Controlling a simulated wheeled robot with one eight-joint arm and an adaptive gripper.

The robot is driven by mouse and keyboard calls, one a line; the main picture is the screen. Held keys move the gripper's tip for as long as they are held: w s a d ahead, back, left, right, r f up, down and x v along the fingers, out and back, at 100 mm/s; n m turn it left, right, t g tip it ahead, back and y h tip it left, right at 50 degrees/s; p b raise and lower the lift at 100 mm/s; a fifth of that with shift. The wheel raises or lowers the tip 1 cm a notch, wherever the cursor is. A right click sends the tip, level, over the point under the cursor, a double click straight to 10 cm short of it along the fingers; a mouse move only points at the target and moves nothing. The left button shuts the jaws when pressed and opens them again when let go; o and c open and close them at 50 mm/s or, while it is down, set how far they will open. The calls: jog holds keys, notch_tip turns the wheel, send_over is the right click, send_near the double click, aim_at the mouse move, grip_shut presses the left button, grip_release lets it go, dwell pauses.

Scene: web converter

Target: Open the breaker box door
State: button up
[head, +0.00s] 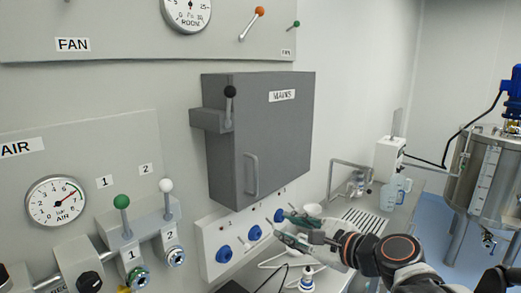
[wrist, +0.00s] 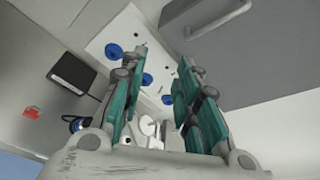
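The grey breaker box (head: 225,140), labelled MAINS, hangs on the wall in the middle of the head view. Its door (head: 285,130) looks shut. A vertical grey bar handle (head: 251,175) sits on the door's lower left part. The handle also shows at the top of the wrist view (wrist: 222,19). My gripper (head: 281,225) is below and to the right of the handle, apart from it. Its two teal fingers (wrist: 164,60) are spread with nothing between them, so it is open and empty.
A black-knobbed lever (head: 229,105) sticks out on the box's left side. A white panel with blue sockets (head: 223,254) is below the box. Green and white levers (head: 122,203) stand at left. A counter and a steel tank (head: 483,185) are at right.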

aim_at(257, 171)
jog(key=w+r+m+t+y+p, duration=0.2)
jog(key=w+r+m+t+p, duration=0.15)
jog(key=w+r+m, duration=0.35)
jog(key=shift+m+g, duration=0.45)
jog(key=shift+m, duration=0.25)
jog(key=x, duration=0.8)
jog(key=s+a+x, duration=0.1)
jog(key=x, duration=0.4)
jog(key=shift+r+p, duration=0.15)
jog(key=shift+p, duration=0.15)
grip_shut()
